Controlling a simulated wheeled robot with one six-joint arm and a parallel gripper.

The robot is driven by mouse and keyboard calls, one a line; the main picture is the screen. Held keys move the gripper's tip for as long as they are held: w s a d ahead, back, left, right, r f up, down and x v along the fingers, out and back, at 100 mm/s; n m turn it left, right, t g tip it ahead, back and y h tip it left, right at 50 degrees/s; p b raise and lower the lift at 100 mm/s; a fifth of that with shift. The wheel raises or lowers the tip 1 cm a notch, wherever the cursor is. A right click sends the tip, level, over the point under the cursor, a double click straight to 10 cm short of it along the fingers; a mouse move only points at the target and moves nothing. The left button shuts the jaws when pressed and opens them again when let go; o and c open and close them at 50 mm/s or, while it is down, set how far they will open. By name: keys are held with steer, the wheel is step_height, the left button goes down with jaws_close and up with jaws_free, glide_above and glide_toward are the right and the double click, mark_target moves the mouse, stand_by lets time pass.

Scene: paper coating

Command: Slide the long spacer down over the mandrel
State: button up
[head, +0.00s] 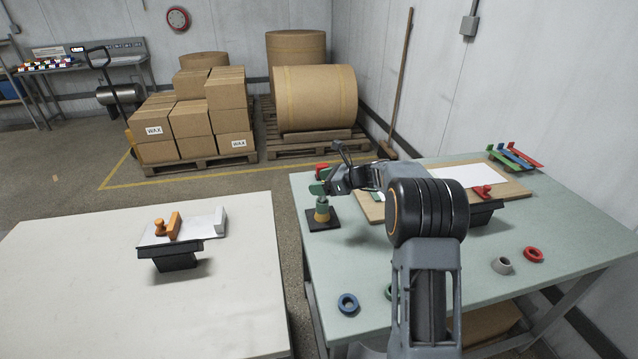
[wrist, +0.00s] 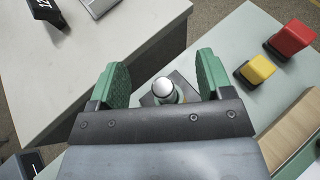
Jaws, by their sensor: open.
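The mandrel stands upright on a square black base (head: 322,226) at the left end of the green table. Its round silver top (wrist: 163,87) shows in the wrist view between my fingers. An orange-yellow ring (head: 322,216) sits low on it, with a green part just above. I cannot tell whether that green part is a spacer. My gripper (head: 318,182) is open, with its green fingers on either side of the mandrel's top and apart from it. A grey ring (head: 502,265), taller than its neighbours, lies on the table. I cannot tell which piece is the long spacer.
Red (wrist: 291,38) and yellow (wrist: 258,70) blocks stand near the mandrel. A wooden board (head: 515,189) lies behind my arm. A white table (head: 90,290) stands to the left, across a gap.

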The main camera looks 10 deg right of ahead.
steer(key=v, duration=1.2)
steer(key=shift+s+d+r+b, duration=0.2)
steer(key=shift+d+b, duration=0.1)
steer(key=s+a+f+n+g+h, duration=0.1)
steer(key=s+f+n+g+h, duration=0.3)
steer(key=s+f+n, duration=0.5)
steer(key=s+a+r+n+h, duration=0.2)
steer(key=s+a+n, duration=0.1)
steer(key=s+n, duration=0.2)
steer(key=s+a+r+n+h+p, duration=0.1)
steer(key=s+a+r+n+h, duration=0.1)
steer(key=s+n, duration=0.3)
steer(key=s+a+r+n+h+p, duration=0.1)
steer(key=s+a+r+n+h, duration=0.1)
steer(key=s+n, duration=0.4)
steer(key=shift+s+a+h, duration=0.5)
steer(key=shift+s+a, duration=0.3)
steer(key=shift+s, duration=0.85)
